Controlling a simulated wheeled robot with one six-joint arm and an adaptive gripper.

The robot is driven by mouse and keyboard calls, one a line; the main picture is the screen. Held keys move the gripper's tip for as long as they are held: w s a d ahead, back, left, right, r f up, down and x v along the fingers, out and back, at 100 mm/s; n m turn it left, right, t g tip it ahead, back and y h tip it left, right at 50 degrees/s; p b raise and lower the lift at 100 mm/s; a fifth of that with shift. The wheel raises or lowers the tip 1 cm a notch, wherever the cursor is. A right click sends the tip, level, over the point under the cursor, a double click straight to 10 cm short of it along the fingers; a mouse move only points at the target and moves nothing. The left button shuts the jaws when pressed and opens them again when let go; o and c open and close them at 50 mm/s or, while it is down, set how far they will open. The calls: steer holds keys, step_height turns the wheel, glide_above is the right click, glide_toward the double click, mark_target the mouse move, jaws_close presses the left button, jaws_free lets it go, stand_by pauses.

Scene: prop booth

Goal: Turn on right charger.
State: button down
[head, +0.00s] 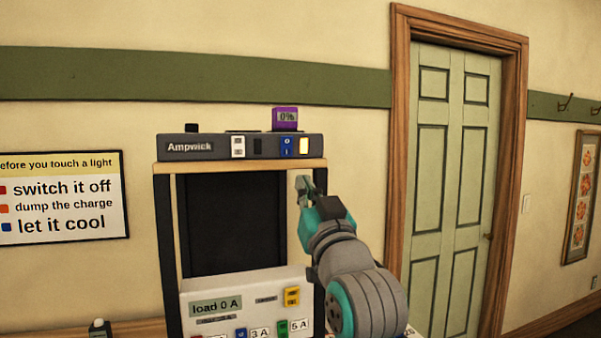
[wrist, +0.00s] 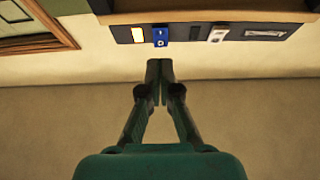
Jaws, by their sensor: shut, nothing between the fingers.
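The dark "Ampwick" charger box (head: 205,148) sits on top of the stand. Its right charger has a blue rocker switch (head: 287,146) with a glowing pale-yellow lamp (head: 304,146) beside it. I cannot tell which way the rocker is tipped. A purple battery (head: 285,118) reading 0% stands above that side. The left switch (head: 238,146) is white, with a dark lamp window (head: 259,147) beside it. My gripper (head: 303,183) is shut and empty, below the right side of the box. In the wrist view the fingertips (wrist: 160,65) are apart from the blue switch (wrist: 161,37).
Below the box is a dark open bay (head: 236,222) in the stand. Under it a white panel (head: 255,290) reads "load 0 A" and carries several coloured switches. A green door (head: 452,180) is at right, and a warning sign (head: 60,198) hangs at left.

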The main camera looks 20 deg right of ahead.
steer(key=shift+s+f, duration=1.1)
steer(key=shift+s, duration=0.15)
step_height(320, 180, down, 19)
steer(key=g, duration=0.2)
steer(key=s+f+g, duration=0.1)
steer(key=s+f, duration=0.4)
steer(key=f, duration=0.5)
steer(key=s+f+g, duration=0.1)
steer(key=s+f, duration=0.5)
steer(key=f, duration=0.4)
steer(key=s+f+g, duration=0.2)
steer(key=s+f, duration=1)
steer(key=s, duration=0.4)
steer(key=s+f+g, duration=0.2)
steer(key=s, duration=1.7)
steer(key=shift+s, duration=0.35)
steer(key=shift+f, duration=0.1)
